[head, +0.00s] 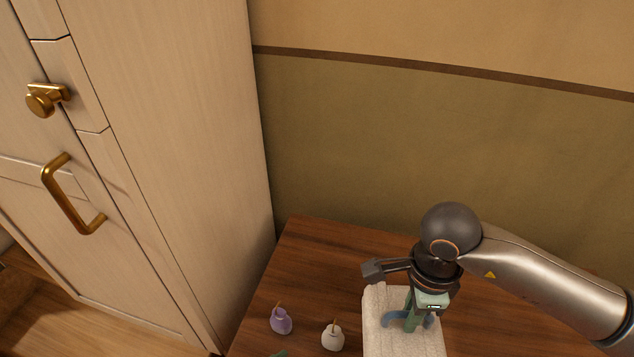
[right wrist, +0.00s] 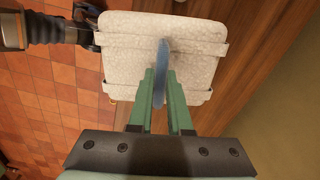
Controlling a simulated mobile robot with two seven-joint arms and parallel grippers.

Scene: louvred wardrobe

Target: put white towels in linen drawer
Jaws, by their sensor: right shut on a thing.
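The white towels (head: 375,300) form a thick textured bundle over the wooden table at the bottom of the head view. In the right wrist view the bundle (right wrist: 120,60) has pale bands across it and a blue upright handle (right wrist: 162,62) at its middle. My right gripper (head: 411,326) points down over the bundle. Its green fingers (right wrist: 161,92) are shut on the blue handle. I cannot tell whether the bundle rests on the table or hangs just above it. No open drawer shows. My left gripper is not in the head view.
A pale wardrobe (head: 190,150) stands at the left, with a brass knob (head: 45,98) and a brass bar handle (head: 68,200). A wall is behind.

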